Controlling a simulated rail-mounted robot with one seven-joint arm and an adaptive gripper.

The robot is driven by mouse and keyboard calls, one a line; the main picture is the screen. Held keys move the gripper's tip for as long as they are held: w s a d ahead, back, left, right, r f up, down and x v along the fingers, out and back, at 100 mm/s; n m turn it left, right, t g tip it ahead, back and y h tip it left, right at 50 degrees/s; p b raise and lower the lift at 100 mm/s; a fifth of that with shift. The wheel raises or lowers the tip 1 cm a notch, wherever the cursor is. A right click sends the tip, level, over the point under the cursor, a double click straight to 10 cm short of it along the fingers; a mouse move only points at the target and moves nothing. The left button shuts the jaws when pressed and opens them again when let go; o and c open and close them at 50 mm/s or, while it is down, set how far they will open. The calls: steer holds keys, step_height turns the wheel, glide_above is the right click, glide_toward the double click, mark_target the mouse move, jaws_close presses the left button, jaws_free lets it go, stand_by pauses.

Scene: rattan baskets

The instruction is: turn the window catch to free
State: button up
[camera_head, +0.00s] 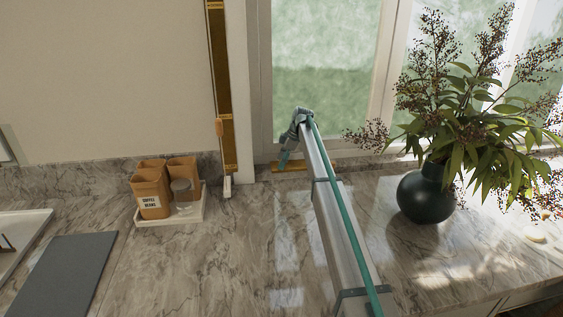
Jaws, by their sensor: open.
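The window (320,60) has a pale frame and stands behind the counter. A small brass piece (292,167) lies low at the foot of its frame; it looks like the window catch, but its setting is too small to tell. My gripper (283,163) is at the end of the arm, pointing down, just at the left part of the brass piece. It is open, with no object seen in it. I cannot tell whether it touches the brass. The gripper partly covers the brass piece.
A dark round vase (425,197) with spreading branches stands to the right of my arm. A white tray (197,209) with brown canisters (150,190) and a glass jar stands left. A tall brass strip (219,80) runs up the wall. The marble counter (255,255) is clear between.

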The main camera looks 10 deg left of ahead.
steer(key=shift+d+r, duration=0.5)
steer(key=d, duration=0.3)
steer(key=w+d, duration=0.1)
steer(key=d, duration=0.7)
steer(key=shift+w+d, duration=0.2)
steer(key=shift+w, duration=0.15)
